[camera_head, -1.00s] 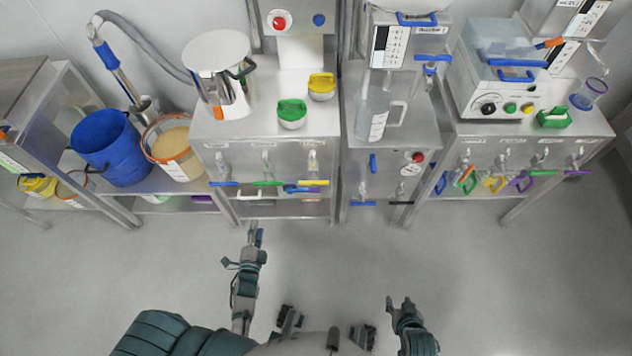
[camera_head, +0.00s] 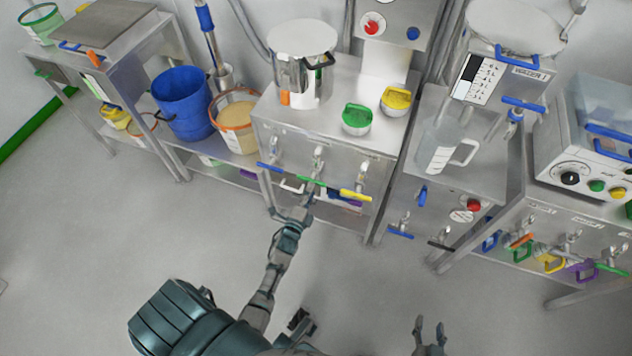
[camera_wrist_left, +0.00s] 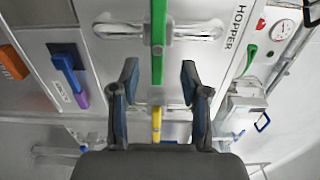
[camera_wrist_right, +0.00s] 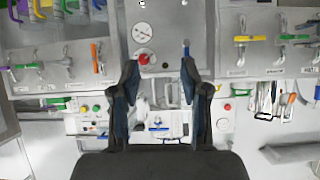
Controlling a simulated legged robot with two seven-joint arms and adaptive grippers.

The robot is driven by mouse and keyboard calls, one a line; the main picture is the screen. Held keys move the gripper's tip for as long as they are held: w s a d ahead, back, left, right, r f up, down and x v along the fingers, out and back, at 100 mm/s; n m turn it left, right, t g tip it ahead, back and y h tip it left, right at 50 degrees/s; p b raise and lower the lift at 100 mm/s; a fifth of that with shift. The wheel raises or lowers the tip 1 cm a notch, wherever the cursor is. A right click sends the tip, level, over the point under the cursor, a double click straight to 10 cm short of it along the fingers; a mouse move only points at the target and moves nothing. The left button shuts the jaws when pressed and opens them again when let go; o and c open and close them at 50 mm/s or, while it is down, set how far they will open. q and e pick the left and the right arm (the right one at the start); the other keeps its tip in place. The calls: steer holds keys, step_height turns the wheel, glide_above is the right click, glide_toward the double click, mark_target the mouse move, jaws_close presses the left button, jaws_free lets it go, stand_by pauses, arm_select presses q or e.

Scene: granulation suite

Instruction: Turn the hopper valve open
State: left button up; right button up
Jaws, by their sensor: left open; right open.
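The valve with the long green handle (camera_head: 312,182) is the middle one of three on the front of the steel cabinet. In the left wrist view its green handle (camera_wrist_left: 158,45) stands lengthwise, with the word HOPPER on the panel beside its metal fitting. My left gripper (camera_head: 292,212) is open just in front of and below this handle. In the left wrist view the fingertips (camera_wrist_left: 160,78) are spread to either side of the handle's line; I cannot tell whether they touch it. My right gripper (camera_head: 431,328) is open and empty, low over the floor, far from the valve.
A blue-handled valve (camera_head: 270,167) and a yellow-handled valve (camera_head: 355,195) flank the green one closely. A steel pot (camera_head: 305,75) and green- and yellow-topped containers stand on the cabinet (camera_head: 270,108). The floor (camera_head: 120,230) in front is clear.

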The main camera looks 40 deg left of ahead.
mark_target(310, 179)
arm_select(q)
steer(key=w, duration=0.1)
steer(key=w+a, duration=0.2)
steer(key=w, duration=0.1)
steer(key=shift+a+f+b, duration=0.25)
steer(key=shift+f+b, duration=0.1)
steer(key=shift+f, duration=0.05)
steer(key=shift+w+a, duration=0.3)
steer(key=shift+a, duration=0.1)
steer(key=shift+d+r, duration=0.25)
steer(key=shift+d, duration=0.45)
steer(key=shift+c, duration=0.5)
steer(key=shift+d, duration=0.2)
jaws_close()
steer(key=shift+a, duration=0.65)
arm_select(e)
steer(key=shift+w+a+r+t+y, duration=0.3)
steer(key=shift+w+a+r+t, duration=0.6)
steer(key=shift+a+r+t, duration=0.2)
